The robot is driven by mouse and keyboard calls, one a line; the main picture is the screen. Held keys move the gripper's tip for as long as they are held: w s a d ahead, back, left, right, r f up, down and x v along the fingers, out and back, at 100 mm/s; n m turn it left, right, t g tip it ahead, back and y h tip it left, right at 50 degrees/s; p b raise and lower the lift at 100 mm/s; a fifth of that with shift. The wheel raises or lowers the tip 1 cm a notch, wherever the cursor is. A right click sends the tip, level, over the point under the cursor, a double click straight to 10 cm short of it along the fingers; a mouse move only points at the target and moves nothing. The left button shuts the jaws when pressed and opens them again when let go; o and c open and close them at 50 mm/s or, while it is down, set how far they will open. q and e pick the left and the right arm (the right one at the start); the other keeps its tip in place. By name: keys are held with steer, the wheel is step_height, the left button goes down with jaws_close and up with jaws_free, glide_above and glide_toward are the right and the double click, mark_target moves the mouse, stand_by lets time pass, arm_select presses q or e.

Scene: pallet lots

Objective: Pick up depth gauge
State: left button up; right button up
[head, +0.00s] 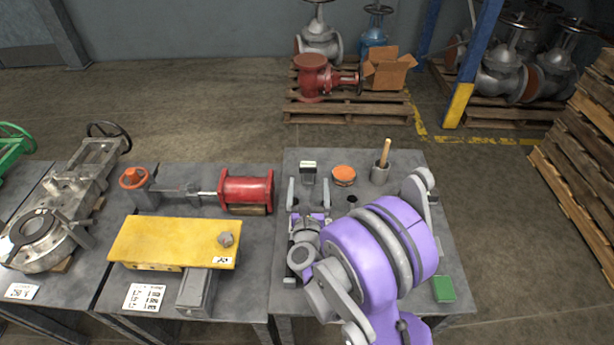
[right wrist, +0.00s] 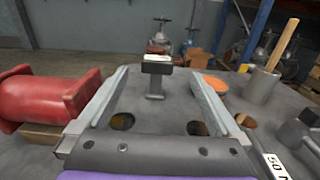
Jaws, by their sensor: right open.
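The depth gauge, as far as I can tell, is the small T-shaped grey tool with a pale-topped dark crosspiece (head: 308,168) near the far left of the right-hand table. In the right wrist view the gauge (right wrist: 156,68) appears upright, crosspiece on top, between the far parts of the fingers. My right gripper (head: 309,190) is open and empty, low over the table on the near side of the gauge. Its two fingers show in the right wrist view (right wrist: 158,84), spread wide and apart from the gauge. My left gripper is not in view.
An orange-topped tin (head: 344,175) and a grey cup with a wooden handle (head: 380,174) stand right of the gauge. A red cylinder (head: 246,190) lies on the table to the left. A green block (head: 443,289) sits at the near right. The tabletop has dark round holes.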

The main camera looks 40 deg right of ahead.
mark_target(308, 169)
steer(key=x, duration=0.9)
steer(key=shift+a, duration=0.15)
jaws_close()
